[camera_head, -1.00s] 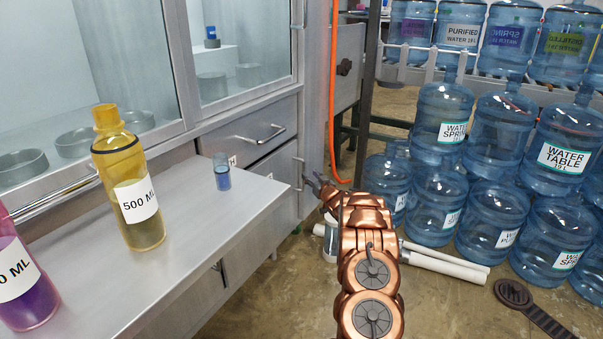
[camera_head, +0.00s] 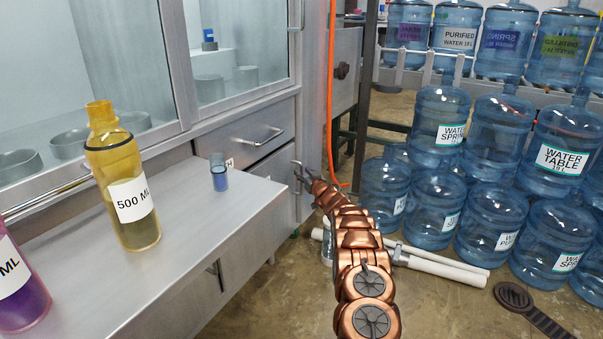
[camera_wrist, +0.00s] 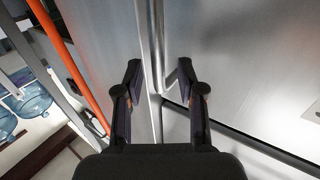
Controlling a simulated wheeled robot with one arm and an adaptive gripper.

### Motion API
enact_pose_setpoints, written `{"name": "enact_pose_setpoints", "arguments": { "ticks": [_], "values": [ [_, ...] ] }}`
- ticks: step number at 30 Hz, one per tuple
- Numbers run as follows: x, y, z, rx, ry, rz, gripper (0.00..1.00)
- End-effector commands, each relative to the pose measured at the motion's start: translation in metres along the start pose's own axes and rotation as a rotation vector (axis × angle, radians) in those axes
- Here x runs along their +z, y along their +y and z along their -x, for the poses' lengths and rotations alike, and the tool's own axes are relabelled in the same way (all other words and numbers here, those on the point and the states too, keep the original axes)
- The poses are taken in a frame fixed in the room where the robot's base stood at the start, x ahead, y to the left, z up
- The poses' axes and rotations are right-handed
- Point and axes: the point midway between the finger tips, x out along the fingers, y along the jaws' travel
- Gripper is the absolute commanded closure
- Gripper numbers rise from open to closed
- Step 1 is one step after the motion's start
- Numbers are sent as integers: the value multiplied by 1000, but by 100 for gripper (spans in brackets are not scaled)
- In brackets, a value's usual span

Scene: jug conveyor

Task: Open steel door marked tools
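My gripper (camera_wrist: 158,74) is open in the wrist view, with one dark finger on each side of a vertical steel handle bar (camera_wrist: 156,40). I cannot tell whether either finger touches the bar. The bar stands in front of smooth steel panels (camera_wrist: 230,70), with a dark seam running below. In the head view my gripper (camera_head: 305,174) is at the right end of the steel cabinet, beside a small vertical handle (camera_head: 297,178). The steel door's front is seen edge-on or hidden there, and no "tools" marking is readable in either view.
A steel bench (camera_head: 190,210) holds a yellow 500 ML bottle (camera_head: 125,185), a purple bottle (camera_head: 18,285) and a small blue vial (camera_head: 219,175). An orange hose (camera_head: 331,90) hangs near my gripper. Water jugs (camera_head: 435,205) and white pipes (camera_head: 440,262) are to the right.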

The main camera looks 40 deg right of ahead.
Motion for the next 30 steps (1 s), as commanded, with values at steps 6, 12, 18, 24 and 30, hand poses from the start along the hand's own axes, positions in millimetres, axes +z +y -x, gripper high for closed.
{"name": "enact_pose_setpoints", "arguments": {
  "ticks": [6, 12, 18, 24, 30],
  "values": [
    [0, -2, -12, -3, 1, 1, 61],
    [2, 1, -17, 2, -2, 0, 61],
    [0, 1, -20, 4, 1, 2, 61],
    [-1, 1, -20, 5, 0, 2, 61],
    [0, 1, -20, 5, 0, 2, 74]
  ]
}}
